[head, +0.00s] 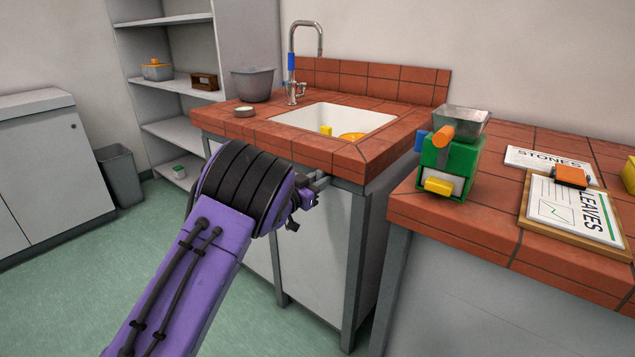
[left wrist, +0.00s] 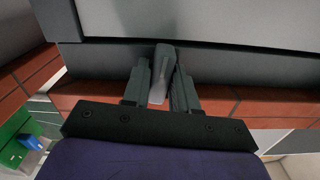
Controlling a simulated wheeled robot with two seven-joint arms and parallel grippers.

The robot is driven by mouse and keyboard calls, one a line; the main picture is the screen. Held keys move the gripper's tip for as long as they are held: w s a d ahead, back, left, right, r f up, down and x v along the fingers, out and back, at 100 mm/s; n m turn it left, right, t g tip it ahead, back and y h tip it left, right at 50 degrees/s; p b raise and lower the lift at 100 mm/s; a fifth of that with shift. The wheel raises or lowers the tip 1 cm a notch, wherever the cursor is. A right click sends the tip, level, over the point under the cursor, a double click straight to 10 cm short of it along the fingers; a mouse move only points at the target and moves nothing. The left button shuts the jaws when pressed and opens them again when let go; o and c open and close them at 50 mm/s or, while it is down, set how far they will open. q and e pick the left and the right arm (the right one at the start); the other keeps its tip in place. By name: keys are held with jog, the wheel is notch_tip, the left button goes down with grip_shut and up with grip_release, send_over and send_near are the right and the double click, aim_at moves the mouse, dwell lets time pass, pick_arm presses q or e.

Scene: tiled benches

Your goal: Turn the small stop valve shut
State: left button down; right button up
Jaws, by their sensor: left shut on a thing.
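My left gripper (head: 318,181) is at the front of the sink bench, just below the tiled edge, mostly hidden behind my purple wrist. In the left wrist view, the left gripper (left wrist: 161,85) has its two dark grey fingers on either side of a light grey lever, the small stop valve's handle (left wrist: 160,75). It is shut on this handle. The handle sticks out from a grey rail of the bench. The valve's body is hidden, and the handle cannot be made out in the head view. My right gripper is in neither view.
The sink (head: 335,117) with its tap (head: 291,80) is set in the tiled bench above. A green grinder (head: 450,165) and a clipboard (head: 572,211) are on the right bench. A bin (head: 119,176) and shelves (head: 165,80) stand at the left. The floor (head: 90,270) there is clear.

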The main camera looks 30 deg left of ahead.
pick_arm(q)
jog(key=m+b, duration=0.1)
jog(key=m, duration=0.3)
jog(key=shift+f+b, duration=0.15)
jog(key=shift+b, duration=0.2)
jog(key=m+b, duration=0.2)
jog(key=m, duration=0.2)
jog(key=m+b, duration=0.3)
jog(key=m, duration=0.2)
jog(key=shift+f+b, duration=0.1)
jog(key=shift+b, duration=0.2)
jog(key=shift+m+b, duration=1.05)
jog(key=shift+m, duration=0.65)
jog(key=c, duration=0.9)
grip_release()
jog(key=shift+r, duration=0.2)
jog(key=shift+c, duration=0.2)
jog(key=shift+o, duration=0.3)
jog(key=shift+r, duration=0.2)
